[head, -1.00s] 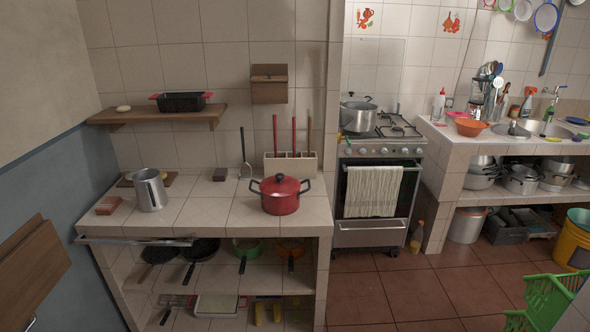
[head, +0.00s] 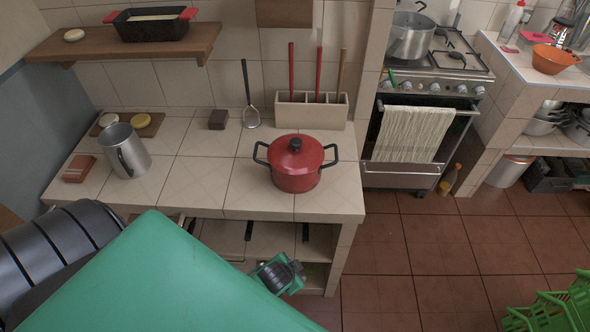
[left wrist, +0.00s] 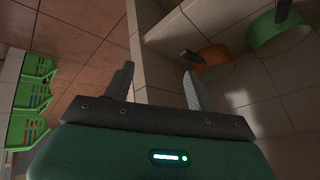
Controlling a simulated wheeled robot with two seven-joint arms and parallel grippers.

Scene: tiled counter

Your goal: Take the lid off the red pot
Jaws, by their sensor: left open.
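The red pot (head: 295,172) stands on the tiled counter with its red lid on top. The lid has a black knob (head: 295,145), and the pot has two black side handles. My left arm comes in from the lower left in the head view, and its gripper (head: 290,280) is in front of the counter, below and apart from the pot. In the left wrist view my left gripper (left wrist: 158,85) is open with nothing between its fingers. The pot is not in the left wrist view. My right gripper is not in view.
The counter (head: 215,185) also holds a metal mug (head: 124,152), a utensil rack (head: 310,110) behind the pot and a ladle (head: 250,100). An orange pan (left wrist: 212,57) and a green pan (left wrist: 275,38) are on the shelf below. The counter's front edge lies between gripper and pot.

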